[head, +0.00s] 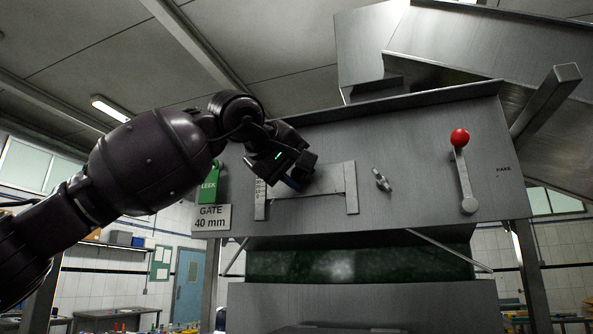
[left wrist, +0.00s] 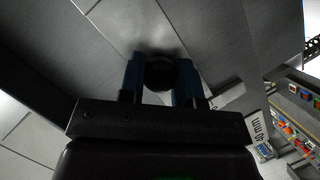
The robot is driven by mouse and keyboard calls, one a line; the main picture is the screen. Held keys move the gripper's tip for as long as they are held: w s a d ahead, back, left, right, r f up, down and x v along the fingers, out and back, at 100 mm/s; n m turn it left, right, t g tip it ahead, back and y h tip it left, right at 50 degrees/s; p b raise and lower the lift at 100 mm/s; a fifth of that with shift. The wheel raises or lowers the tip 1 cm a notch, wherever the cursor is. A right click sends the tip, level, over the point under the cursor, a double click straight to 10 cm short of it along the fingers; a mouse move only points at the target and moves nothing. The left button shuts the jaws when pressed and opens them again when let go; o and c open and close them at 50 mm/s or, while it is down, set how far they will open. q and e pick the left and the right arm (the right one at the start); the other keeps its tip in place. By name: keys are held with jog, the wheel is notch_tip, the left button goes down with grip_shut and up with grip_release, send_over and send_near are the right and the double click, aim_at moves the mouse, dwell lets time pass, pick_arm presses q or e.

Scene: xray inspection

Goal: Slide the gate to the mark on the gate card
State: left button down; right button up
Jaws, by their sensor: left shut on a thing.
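The gate (head: 318,181) is a flat grey metal plate between two upright guides on the front of a steel hopper. A scale strip (head: 260,190) with small marks stands at its left; the marks are too small to read. The gate card (head: 211,217) reads "GATE 40 mm" and hangs left of the scale; it also shows in the left wrist view (left wrist: 260,130). The gripper hides the knob in the head view.
A green tag (head: 209,186) reading "LEEK" hangs above the card. A wing-shaped metal fastener (head: 382,180) sits right of the gate. A lever with a red ball (head: 460,138) stands farther right. A dark green-tinted window (head: 360,265) lies below the hopper.

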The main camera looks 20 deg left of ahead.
pick_arm(q)
jog(key=shift+s+a+r, duration=0.1)
jog(key=shift+r, duration=0.25)
jog(key=c, duration=1.3)
grip_release()
jog(key=o, duration=0.5)
jog(key=shift+f, duration=0.1)
pick_arm(e)
jog(key=shift+s+d+f, duration=0.1)
jog(key=shift+s+f, duration=0.4)
jog(key=shift+s, duration=0.1)
jog(key=shift+w+r, duration=0.1)
jog(key=shift+w, duration=0.05)
